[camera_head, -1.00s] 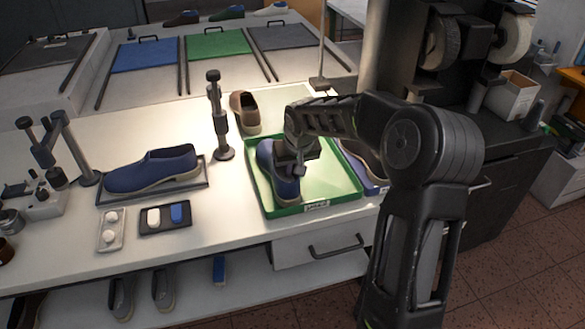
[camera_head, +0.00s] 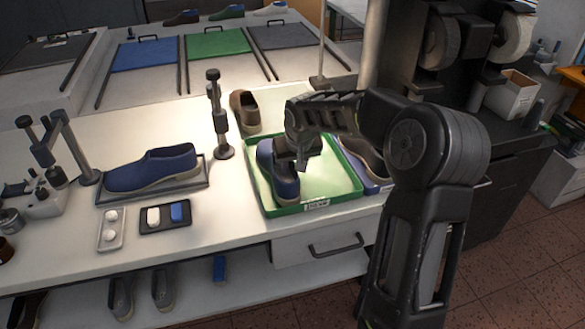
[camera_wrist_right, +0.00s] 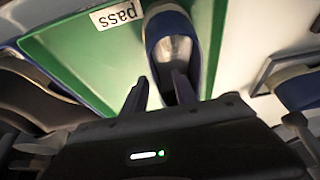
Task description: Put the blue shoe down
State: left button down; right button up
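A blue shoe (camera_head: 286,186) with a pale sole rests in the left part of the green tray (camera_head: 343,199). My right gripper (camera_head: 299,167) is over the shoe's opening, its fingers spread apart. In the right wrist view, the fingers (camera_wrist_right: 158,84) sit at one side wall of the shoe (camera_wrist_right: 203,22), one outside it and one at the opening; whether they touch it I cannot tell. The tray shows a "pass" label (camera_wrist_right: 116,15) there. Another blue shoe (camera_head: 152,169) sits on a dark grey tray at the left. My left gripper is not in view.
A brown shoe (camera_head: 244,109) stands behind the green tray, beside a black post (camera_head: 219,120). Another tray with a dark shoe (camera_head: 362,155) is to the right, partly behind my arm. A small tray (camera_head: 151,228) with white and blue pieces lies at the front left.

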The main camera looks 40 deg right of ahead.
jog(key=b+v, duration=0.1)
jog(key=v, duration=1)
jog(key=shift+f, duration=0.1)
